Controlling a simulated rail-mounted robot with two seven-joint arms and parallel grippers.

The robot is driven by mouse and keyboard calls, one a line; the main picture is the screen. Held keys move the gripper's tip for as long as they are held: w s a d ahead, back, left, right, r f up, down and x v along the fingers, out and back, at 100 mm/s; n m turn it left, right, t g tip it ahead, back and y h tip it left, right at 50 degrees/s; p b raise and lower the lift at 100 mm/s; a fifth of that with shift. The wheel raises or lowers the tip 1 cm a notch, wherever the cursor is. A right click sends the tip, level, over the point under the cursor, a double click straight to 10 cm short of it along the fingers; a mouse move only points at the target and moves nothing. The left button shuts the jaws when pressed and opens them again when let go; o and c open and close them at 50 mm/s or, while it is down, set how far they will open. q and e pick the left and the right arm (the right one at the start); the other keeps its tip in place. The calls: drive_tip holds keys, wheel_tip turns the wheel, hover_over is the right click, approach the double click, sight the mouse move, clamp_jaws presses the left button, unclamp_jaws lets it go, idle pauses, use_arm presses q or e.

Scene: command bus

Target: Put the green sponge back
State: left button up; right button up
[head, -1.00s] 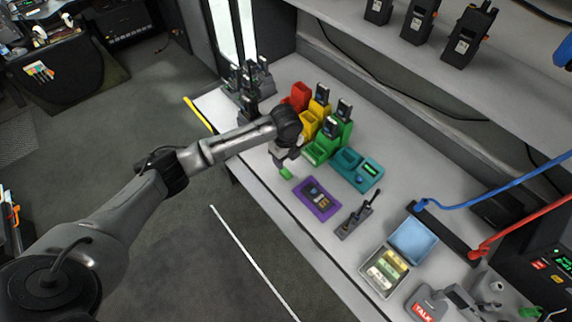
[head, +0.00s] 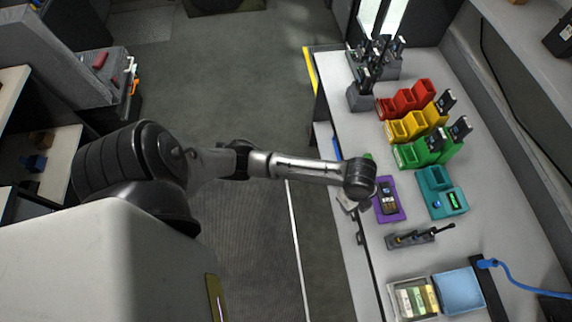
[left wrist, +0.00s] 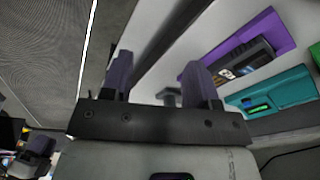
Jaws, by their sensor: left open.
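A small green block, likely the green sponge (head: 368,156), shows just past my left wrist in the head view, by the counter's front edge near the purple mat. My arm partly hides it. I do not make it out in the left wrist view. My left gripper (head: 347,202) is over the front edge, left of the mat and apart from the green block; most of it is hidden under the wrist. In the left wrist view its two fingers (left wrist: 158,70) are apart with nothing held between them. My right gripper is not in view.
The purple mat (head: 402,214) holds a dark handset. Red (head: 407,98), yellow (head: 412,124) and green (head: 424,148) holders, a teal tray (head: 436,182) and a grey stand (head: 412,239) are nearby. A box (head: 436,313) with pale coloured blocks sits beside a blue lid (head: 461,290).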

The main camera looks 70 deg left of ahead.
use_arm(q)
drive_tip(key=s+r+n+t+y, duration=0.1)
drive_tip(key=s+n+t, duration=0.1)
drive_tip(key=s+n, duration=1.1)
drive_tip(key=s, duration=0.7)
drive_tip(key=shift+s+a+r, duration=0.35)
drive_tip(key=shift+r, duration=0.05)
